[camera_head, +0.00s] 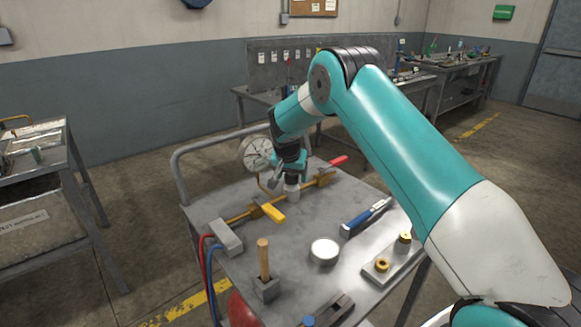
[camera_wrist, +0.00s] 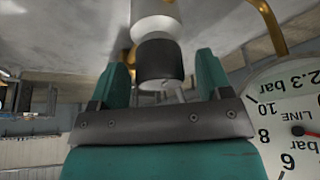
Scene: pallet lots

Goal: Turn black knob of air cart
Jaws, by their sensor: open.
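The air cart (camera_head: 304,222) is a grey metal cart with brass pipework on its top. In the wrist view the black knob (camera_wrist: 160,60) is a short dark cylinder joined to a pale cylindrical body. In the head view my gripper (camera_head: 289,172) is over the pipework, just above the pale body (camera_head: 292,193), and hides most of the knob.
A round pressure gauge (camera_head: 254,152) stands close beside my gripper. A yellow lever (camera_head: 272,212) and a red handle (camera_head: 338,161) are on the pipe.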

